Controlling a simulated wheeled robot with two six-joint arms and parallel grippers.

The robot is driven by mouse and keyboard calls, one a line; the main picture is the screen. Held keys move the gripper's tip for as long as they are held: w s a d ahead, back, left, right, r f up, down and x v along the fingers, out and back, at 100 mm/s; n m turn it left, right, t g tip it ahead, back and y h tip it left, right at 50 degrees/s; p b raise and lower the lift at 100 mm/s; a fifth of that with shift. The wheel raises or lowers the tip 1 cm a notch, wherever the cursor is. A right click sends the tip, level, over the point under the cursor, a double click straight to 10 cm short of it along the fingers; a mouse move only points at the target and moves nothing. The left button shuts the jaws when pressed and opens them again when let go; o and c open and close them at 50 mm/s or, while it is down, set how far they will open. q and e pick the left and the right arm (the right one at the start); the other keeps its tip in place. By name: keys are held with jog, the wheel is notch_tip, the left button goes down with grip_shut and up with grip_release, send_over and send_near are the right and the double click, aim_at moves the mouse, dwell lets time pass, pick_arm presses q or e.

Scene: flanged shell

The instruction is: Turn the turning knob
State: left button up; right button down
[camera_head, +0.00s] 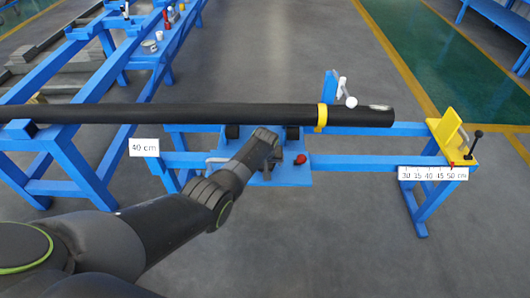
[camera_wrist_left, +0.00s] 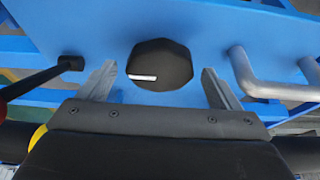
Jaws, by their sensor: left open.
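The turning knob (camera_wrist_left: 160,64) is a black, many-sided knob with a white mark on its face. It stands on a blue plate (camera_wrist_left: 200,25) in the left wrist view. My left gripper (camera_wrist_left: 158,70) is open, with one grey finger on each side of the knob and a visible gap on both sides. I cannot tell from this view how far the fingers are from the knob in depth. In the head view my left arm reaches over to the blue plate (camera_head: 290,178) below the black pipe, and the knob is hidden there. My right gripper is not in view.
A silver bent handle (camera_wrist_left: 260,86) is right of the knob, and a black lever (camera_wrist_left: 35,82) is to the left. A long black pipe (camera_head: 200,113) with a yellow ring (camera_head: 321,117) lies across the blue frame. A yellow stop (camera_head: 452,136) stands at the right end.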

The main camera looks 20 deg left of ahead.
pick_arm(q)
jog(key=p+v, duration=0.3)
jog(key=v, duration=0.2)
jog(key=shift+s+r, duration=0.15)
jog(key=shift+r, duration=0.25)
jog(key=p+v, duration=0.2)
jog(key=v, duration=0.9)
jog(key=shift+s+d, duration=0.1)
jog(key=shift+s, duration=0.05)
jog(key=s+a+f+m+g, duration=0.1)
jog(key=s+a+f, duration=0.1)
jog(key=s+f, duration=0.55)
jog(key=s+a+f, duration=0.2)
jog(key=s+f, duration=0.3)
jog(key=f, duration=0.6)
jog(key=s+a+f+m+g, duration=0.1)
jog(key=s+a+f, duration=0.2)
jog(key=s+f, duration=0.5)
jog(key=s+a+f, duration=0.1)
jog(key=s+f, duration=0.4)
jog(key=s, duration=0.6)
jog(key=s+a+f, duration=0.2)
jog(key=s+f, duration=0.3)
jog(key=s, duration=0.6)
jog(key=s+a+f+g, duration=0.1)
jog(key=s+f, duration=0.4)
jog(key=s, duration=0.7)
jog(key=shift+a+m, duration=0.3)
jog(key=shift+a, duration=0.35)
jog(key=shift+f, duration=0.15)
